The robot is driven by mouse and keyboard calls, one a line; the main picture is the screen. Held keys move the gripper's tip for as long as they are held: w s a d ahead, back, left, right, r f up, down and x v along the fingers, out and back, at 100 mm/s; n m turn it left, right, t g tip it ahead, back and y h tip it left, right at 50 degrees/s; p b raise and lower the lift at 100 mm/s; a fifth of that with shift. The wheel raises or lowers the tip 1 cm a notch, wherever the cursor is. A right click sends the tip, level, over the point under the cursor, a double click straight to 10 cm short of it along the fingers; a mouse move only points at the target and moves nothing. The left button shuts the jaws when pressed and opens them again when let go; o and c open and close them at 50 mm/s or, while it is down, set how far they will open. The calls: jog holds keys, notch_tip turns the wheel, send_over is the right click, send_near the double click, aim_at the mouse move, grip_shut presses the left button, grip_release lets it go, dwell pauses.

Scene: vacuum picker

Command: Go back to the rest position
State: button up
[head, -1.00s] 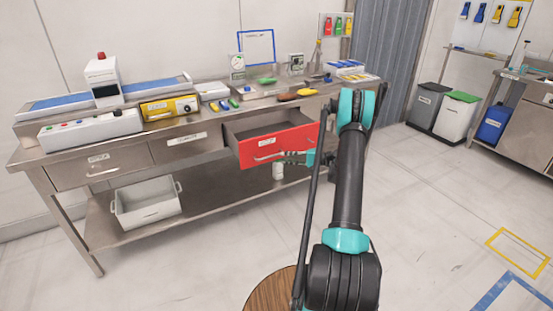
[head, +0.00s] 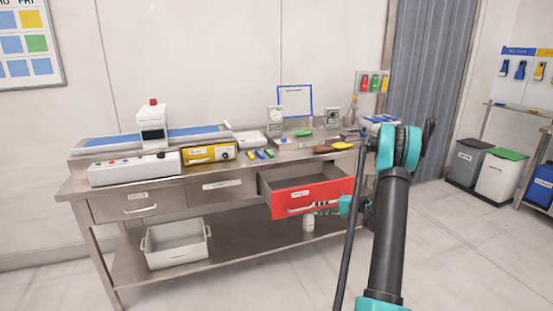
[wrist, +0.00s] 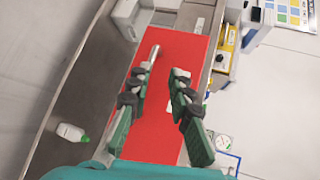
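The red-fronted drawer (head: 318,196) is pulled out from the right part of the steel bench, with its inside partly visible from above. Its front (wrist: 165,105) and pale handle (wrist: 150,57) also show in the wrist view. My gripper (wrist: 160,80) has its two green-padded fingers apart, with the red front behind the gap and nothing visibly held. In the head view my gripper (head: 325,208) is at the lower right of the drawer front. Whether it touches the front I cannot tell.
The steel bench (head: 72,188) carries a yellow box (head: 209,153), a white control panel and small tools. A grey bin (head: 177,248) and a white bottle (head: 309,223) are on the lower shelf. Waste bins (head: 500,178) stand at the right. The front floor is clear.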

jog(key=s+a+r+n+g+h, duration=0.1)
jog(key=s+a+r+h, duration=0.25)
jog(key=s, duration=0.45)
jog(key=s+a+r+n+g+h, duration=0.1)
jog(key=s+a+r+h, duration=0.15)
jog(key=s+a, duration=0.45)
jog(key=s+d+f+n+h, duration=0.1)
jog(key=s+d+n+h, duration=0.1)
jog(key=s, duration=1.1)
jog(key=s+d+f+n+h, duration=0.1)
jog(key=s+d+h, duration=0.3)
jog(key=s, duration=0.9)
jog(key=shift+d+n+h, duration=0.15)
jog(key=shift+n+h, duration=0.25)
jog(key=shift+n, duration=0.3)
